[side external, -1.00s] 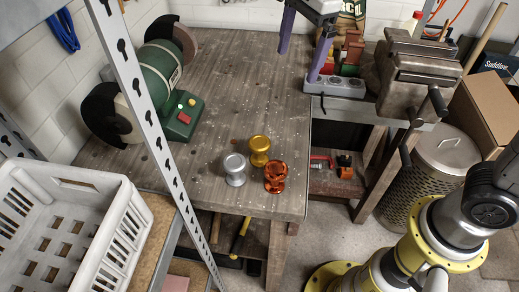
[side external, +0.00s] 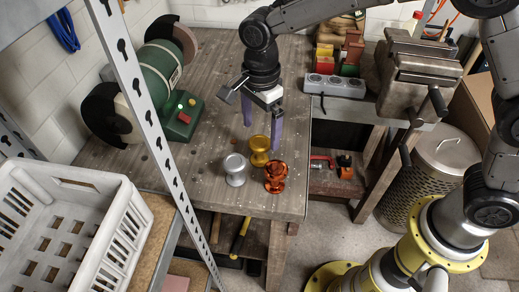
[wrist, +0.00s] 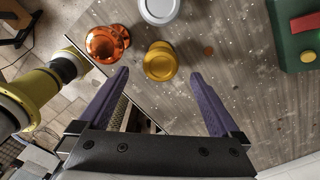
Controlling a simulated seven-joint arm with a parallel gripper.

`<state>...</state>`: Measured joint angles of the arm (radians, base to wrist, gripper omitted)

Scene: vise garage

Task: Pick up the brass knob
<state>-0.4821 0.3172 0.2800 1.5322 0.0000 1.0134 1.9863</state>
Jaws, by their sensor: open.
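Three knobs stand close together near the front edge of the wooden bench. The brass knob (side external: 259,146) is golden yellow and is the rearmost in the side view. In the wrist view the brass knob (wrist: 160,61) lies ahead of the fingertips, between their lines. The silver knob (side external: 235,169) is at its left and the orange copper knob (side external: 275,177) in front, to its right. My gripper (side external: 262,132) has two purple fingers pointing down, spread apart behind and above the brass knob. In the wrist view my gripper (wrist: 158,78) is open with nothing between its fingers.
A green bench grinder (side external: 155,78) stands on the left of the bench. A vise (side external: 418,70) and a grey socket strip (side external: 335,85) are at the right. A white crate (side external: 65,225) and a perforated metal post (side external: 150,125) are in the left foreground. The bench left of the knobs is clear.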

